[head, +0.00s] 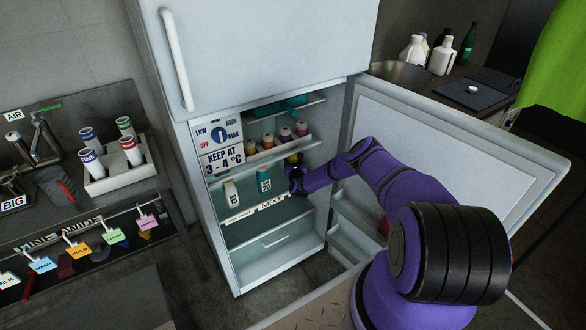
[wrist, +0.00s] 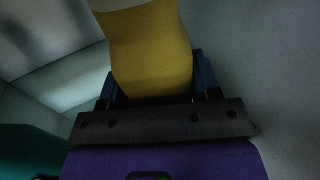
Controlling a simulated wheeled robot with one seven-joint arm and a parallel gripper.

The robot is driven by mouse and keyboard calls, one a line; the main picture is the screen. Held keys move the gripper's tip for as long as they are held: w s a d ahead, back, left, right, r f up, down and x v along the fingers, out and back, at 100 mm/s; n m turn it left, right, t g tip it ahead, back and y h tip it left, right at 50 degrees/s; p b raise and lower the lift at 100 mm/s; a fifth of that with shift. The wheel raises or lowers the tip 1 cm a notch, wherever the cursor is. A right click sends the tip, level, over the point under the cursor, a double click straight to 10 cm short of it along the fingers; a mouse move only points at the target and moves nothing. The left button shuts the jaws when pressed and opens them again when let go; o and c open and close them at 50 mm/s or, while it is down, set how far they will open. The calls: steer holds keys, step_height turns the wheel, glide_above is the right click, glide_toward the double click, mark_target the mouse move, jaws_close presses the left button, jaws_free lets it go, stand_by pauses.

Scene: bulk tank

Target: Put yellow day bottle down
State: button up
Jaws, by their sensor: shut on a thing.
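The yellow day bottle (wrist: 152,50) fills the middle of the wrist view, between the two blue-grey fingers. My gripper (wrist: 152,82) is shut on it. In the head view my purple arm reaches into the open fridge, and my gripper (head: 295,178) is at the right end of the middle shelf (head: 240,212). The held bottle is mostly hidden there by the gripper. I cannot tell whether the held bottle touches the shelf.
A rack of several capped bottles (head: 277,148) sits on the shelf above. A "NEXT" label (head: 272,203) is on the shelf's front edge.

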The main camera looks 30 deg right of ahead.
steer(key=shift+f, duration=1.75)
steer(key=shift+f, duration=0.15)
steer(key=o, duration=1.1)
steer(key=shift+s, duration=0.1)
steer(key=v, duration=1.2)
